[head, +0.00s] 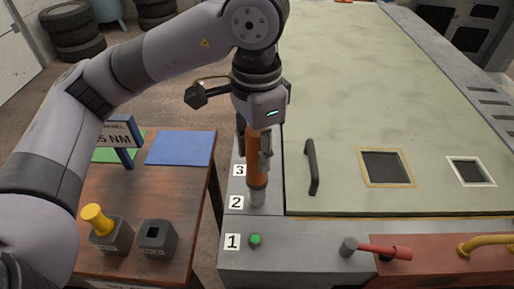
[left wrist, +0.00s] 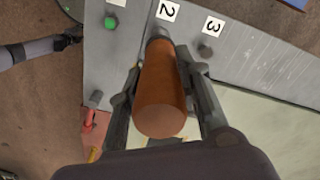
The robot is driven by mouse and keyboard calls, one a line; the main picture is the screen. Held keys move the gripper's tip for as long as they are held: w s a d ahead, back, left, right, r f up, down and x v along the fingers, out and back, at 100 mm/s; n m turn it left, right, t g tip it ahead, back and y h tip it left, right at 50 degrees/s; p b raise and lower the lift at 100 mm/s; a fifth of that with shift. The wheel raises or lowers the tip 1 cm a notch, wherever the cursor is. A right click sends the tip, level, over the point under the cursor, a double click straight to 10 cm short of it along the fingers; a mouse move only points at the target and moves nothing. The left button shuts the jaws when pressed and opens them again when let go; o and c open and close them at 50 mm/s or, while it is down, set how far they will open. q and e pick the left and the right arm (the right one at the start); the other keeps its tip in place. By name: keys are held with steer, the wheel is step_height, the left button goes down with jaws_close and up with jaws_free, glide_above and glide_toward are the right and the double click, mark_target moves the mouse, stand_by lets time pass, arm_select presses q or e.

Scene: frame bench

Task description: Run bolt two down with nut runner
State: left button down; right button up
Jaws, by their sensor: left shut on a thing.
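My left gripper (head: 257,150) is shut on the orange-brown nut runner (head: 256,158), which stands about upright at the label 2 (head: 236,202). Its grey lower end (head: 257,196) is over the spot by that label and hides bolt two, so I cannot tell how deep it sits. In the left wrist view the nut runner (left wrist: 162,100) is between both fingers. Bolt one (head: 255,240) has a green top, beside label 1. Bolt three (left wrist: 205,50) is grey, near label 3. A grey link with a dark end (left wrist: 68,38), probably my right gripper, shows small at the left wrist view's edge.
A wooden table (head: 130,200) at left carries an empty dark holder (head: 157,240), a holder with a yellow-handled tool (head: 97,219), a blue mat (head: 180,148) and an NM sign (head: 122,135). A black handle (head: 312,167) and a red-handled lever (head: 378,250) are right of the runner.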

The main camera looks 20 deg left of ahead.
stand_by(0.7)
arm_select(q)
steer(key=shift+r, duration=0.1)
steer(key=shift+r+p, duration=1.7)
steer(key=shift+r, duration=1.25)
